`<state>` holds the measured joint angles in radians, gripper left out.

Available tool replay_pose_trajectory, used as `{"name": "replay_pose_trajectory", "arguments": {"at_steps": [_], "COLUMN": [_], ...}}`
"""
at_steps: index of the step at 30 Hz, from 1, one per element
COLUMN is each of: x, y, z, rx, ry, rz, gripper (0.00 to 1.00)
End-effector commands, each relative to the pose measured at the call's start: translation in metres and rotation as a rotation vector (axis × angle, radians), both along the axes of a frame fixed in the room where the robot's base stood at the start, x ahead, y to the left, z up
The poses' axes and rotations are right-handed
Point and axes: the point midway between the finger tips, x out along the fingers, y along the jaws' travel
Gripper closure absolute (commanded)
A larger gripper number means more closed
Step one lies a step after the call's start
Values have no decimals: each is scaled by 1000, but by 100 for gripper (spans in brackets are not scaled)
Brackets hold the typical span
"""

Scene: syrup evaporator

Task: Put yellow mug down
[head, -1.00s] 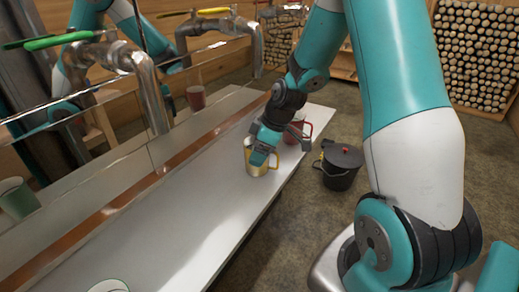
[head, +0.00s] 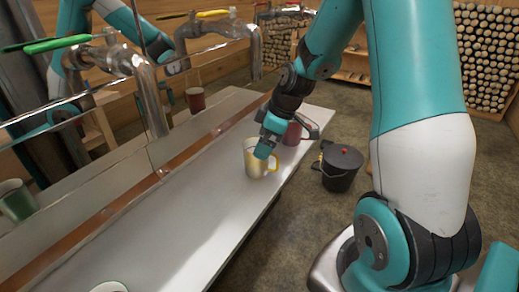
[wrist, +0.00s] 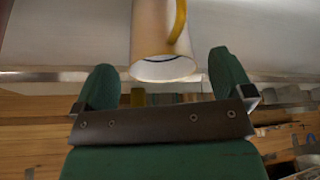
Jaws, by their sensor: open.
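The yellow mug (head: 253,158) stands upright on the pale metal counter (head: 190,215), its handle to the right in the head view. My gripper (head: 268,145) is open, just behind and above the mug's right side. In the wrist view the mug (wrist: 160,40) shows its open rim and yellow handle. It lies beyond and between my two spread green fingers (wrist: 165,85), with clear gaps on both sides, and looks empty.
A red mug (head: 292,134) stands behind my gripper, partly hidden. A pale mug rim (head: 108,287) shows at the bottom edge. A black lidded bucket (head: 342,166) stands on the floor. Valved pipes (head: 148,95) hang at the left. The counter's middle is clear.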

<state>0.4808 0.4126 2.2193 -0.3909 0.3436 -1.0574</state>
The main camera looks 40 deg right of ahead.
Motion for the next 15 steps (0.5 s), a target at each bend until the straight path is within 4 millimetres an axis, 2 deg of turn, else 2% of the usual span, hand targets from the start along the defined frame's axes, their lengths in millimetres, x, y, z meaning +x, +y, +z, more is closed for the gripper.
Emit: {"name": "replay_pose_trajectory", "arguments": {"at_steps": [1, 6, 12, 14, 15], "x": [-3, -13, -20, -22, -23], "y": [-4, -13, -19, -14, -5], "z": [14, 46, 68, 73, 76], "rx": [-3, -2, -1, 3, 8], "ry": [-5, -5, -2, 1, 6], "rz": [-2, -2, 0, 2, 5], "gripper": [2, 2, 2, 2, 2]}}
